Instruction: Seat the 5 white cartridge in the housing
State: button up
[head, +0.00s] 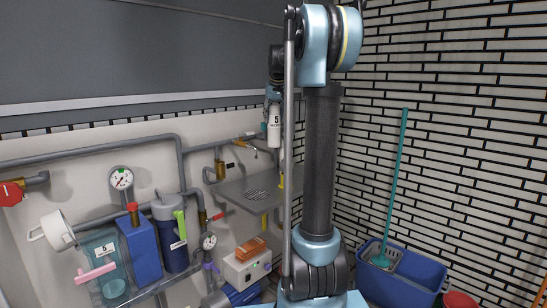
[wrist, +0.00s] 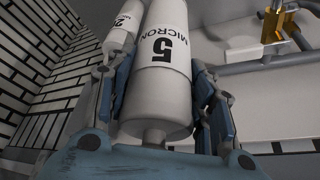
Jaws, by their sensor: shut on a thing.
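My gripper (head: 272,97) is raised above a grey shelf in the head view. In the wrist view, its blue-grey fingers (wrist: 158,85) are shut on either side of a white cartridge (wrist: 161,75) marked "5 MICRON". The cartridge also shows in the head view (head: 274,127), hanging roughly upright below the gripper. A clear teal housing (head: 108,278) with a "5" label stands at the lower left, well apart from the cartridge. A pink tool-like part lies across it. The inside of the housing is hard to make out.
Another white cartridge (wrist: 126,22) stands beyond the left finger in the wrist view. A blue housing (head: 140,250) and a dark canister (head: 170,235) stand beside the teal housing. Pipes and gauges (head: 121,179) line the wall. The grey shelf (head: 235,192) has bare room.

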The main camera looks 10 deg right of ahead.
aim_at(275, 138)
notch_tip(275, 138, down, 18)
jog(key=shift+w, duration=0.25)
dwell(0.4)
jog(key=shift+f, duration=0.1)
jog(key=o, duration=1.2)
jog(key=shift+c, duration=0.2)
jog(key=v, duration=1.2)
